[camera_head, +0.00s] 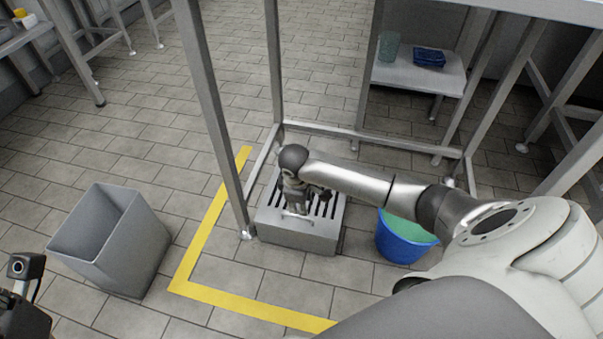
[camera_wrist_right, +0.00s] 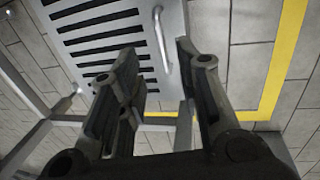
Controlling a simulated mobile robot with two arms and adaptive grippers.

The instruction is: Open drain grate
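The drain grate (camera_head: 330,207) is a grey metal slab with dark parallel slots, lying on a low grey block within the frame of a steel table. A thin bar handle (camera_head: 297,216) is on its near side; it also shows in the right wrist view (camera_wrist_right: 161,42). The grate (camera_wrist_right: 100,22) lies flat. My right gripper (camera_head: 298,200) points down over the grate. In the right wrist view its fingers (camera_wrist_right: 156,68) are spread, with the handle seen between and beyond the tips, not gripped. My left wrist (camera_head: 24,285) shows at the lower left edge; its fingertips are cut off.
Steel table legs (camera_head: 215,110) rise around the block. A blue bucket (camera_head: 405,238) with green inside stands right of it. A grey bin (camera_head: 110,240) stands at left. Yellow floor tape (camera_head: 205,245) runs between bin and block. A low shelf (camera_head: 420,72) holds a blue item.

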